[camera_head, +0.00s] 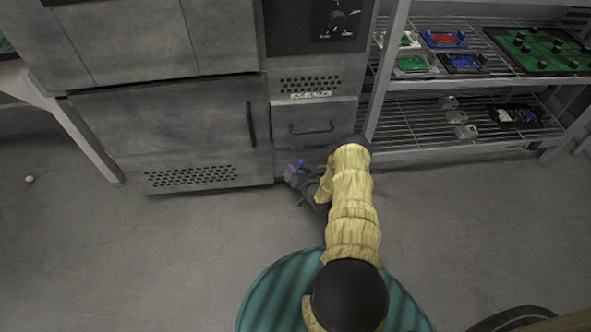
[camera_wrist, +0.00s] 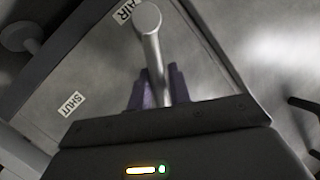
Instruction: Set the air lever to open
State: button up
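The air lever (camera_wrist: 152,48) is a grey metal rod with a round knob at its end, on a grey panel in the wrist view. An "AIR" label (camera_wrist: 124,12) is beside its knob, and a "SHUT" label (camera_wrist: 71,103) is to the lower left. My gripper's purple fingers (camera_wrist: 159,85) lie close on both sides of the rod and appear shut on it. In the head view my gripper (camera_head: 298,172) is low at the cabinet front, below the drawer handle. The lever cannot be made out there. No "OPEN" label is visible.
A large grey cabinet door (camera_head: 175,125) with a dark vertical handle (camera_head: 250,123) is left of my gripper. A drawer handle (camera_head: 311,128) is above it. A wire shelf rack (camera_head: 415,118) with small coloured items stands to the right. The floor (camera_head: 170,245) is mostly clear.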

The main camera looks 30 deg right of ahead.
jog(key=shift+o, duration=1.4)
jog(key=shift+s+r, duration=0.1)
jog(key=p+v, duration=0.6)
jog(key=v, duration=1.1)
